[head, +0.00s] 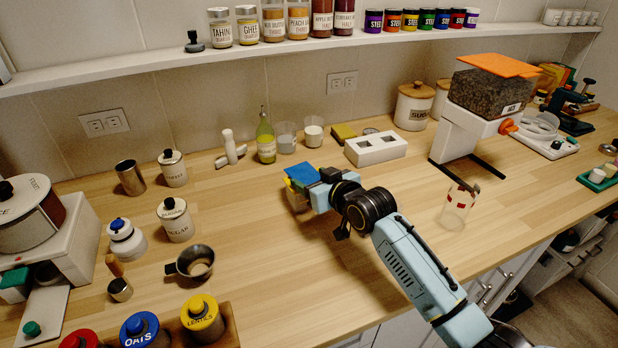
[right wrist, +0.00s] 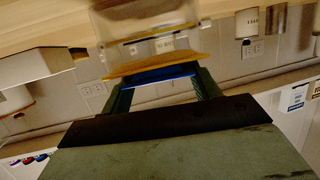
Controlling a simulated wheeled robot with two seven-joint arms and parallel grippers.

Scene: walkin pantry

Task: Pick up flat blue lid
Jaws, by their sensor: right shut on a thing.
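The flat blue lid (head: 302,174) is in the middle of the counter in the head view, at the end of my right arm. My right gripper (head: 316,186) is shut on it. In the right wrist view the lid shows as a thin blue slab (right wrist: 158,74) between the two fingers (right wrist: 162,88). A yellow flat piece (right wrist: 150,66) lies right against the blue lid, with a clear container (right wrist: 140,30) beyond it. I cannot tell whether the lid still touches them. My left gripper is not in view.
A clear glass with red marks (head: 458,208) stands to the right of my arm. A white block with holes (head: 376,149) and a green bottle (head: 266,138) are behind. A metal cup (head: 196,262) and canisters stand at left. The counter just left of the gripper is clear.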

